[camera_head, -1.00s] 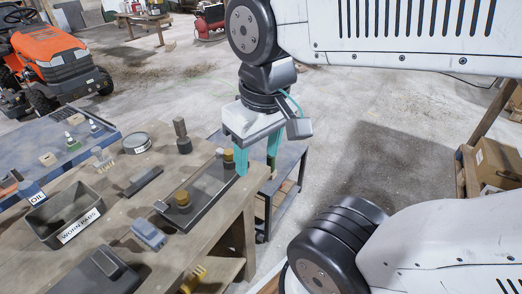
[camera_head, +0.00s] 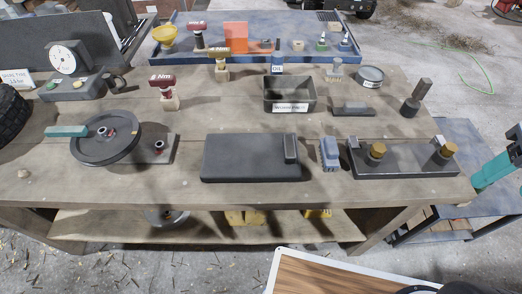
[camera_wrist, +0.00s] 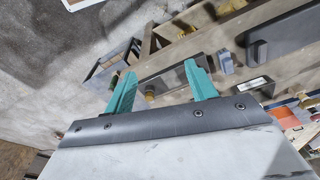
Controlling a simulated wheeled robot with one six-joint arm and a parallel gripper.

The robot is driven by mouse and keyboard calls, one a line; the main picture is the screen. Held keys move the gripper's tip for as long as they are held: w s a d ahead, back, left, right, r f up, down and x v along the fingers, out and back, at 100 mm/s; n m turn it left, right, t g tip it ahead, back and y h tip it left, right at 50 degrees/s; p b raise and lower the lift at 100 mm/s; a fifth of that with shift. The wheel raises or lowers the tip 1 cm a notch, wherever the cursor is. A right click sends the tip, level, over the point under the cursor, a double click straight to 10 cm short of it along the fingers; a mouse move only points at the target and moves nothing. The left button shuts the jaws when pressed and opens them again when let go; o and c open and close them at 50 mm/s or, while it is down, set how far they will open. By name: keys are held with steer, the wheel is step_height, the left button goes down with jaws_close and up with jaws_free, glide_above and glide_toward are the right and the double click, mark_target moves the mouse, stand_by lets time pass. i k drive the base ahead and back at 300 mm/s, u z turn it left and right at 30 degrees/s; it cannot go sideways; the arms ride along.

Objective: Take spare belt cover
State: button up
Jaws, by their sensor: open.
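A flat dark grey cover-like slab (camera_head: 240,155) with a raised block at its right end lies on the workbench; it also shows in the wrist view (camera_wrist: 280,38). To its right, a dark tray or plate with two brass knobs (camera_head: 405,164) lies near the bench's front right corner. No label shows which is the spare belt cover. My gripper (camera_wrist: 160,70) is open and empty, its teal fingers apart above the knobbed plate's end of the bench. In the head view only a teal finger (camera_head: 494,171) shows, at the right edge, beside the bench.
A blue-grey block (camera_head: 330,154) stands between slab and plate. Behind are a labelled dark bin (camera_head: 290,95) and a round tin (camera_head: 369,77). A pulley wheel (camera_head: 104,137) sits on the left. A low side cart (camera_head: 455,145) stands right of the bench.

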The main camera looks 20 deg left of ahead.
mark_target(227, 158)
steer(key=z, duration=1)
steer(key=k, duration=0.7)
steer(key=u, duration=1)
steer(key=i, duration=0.5)
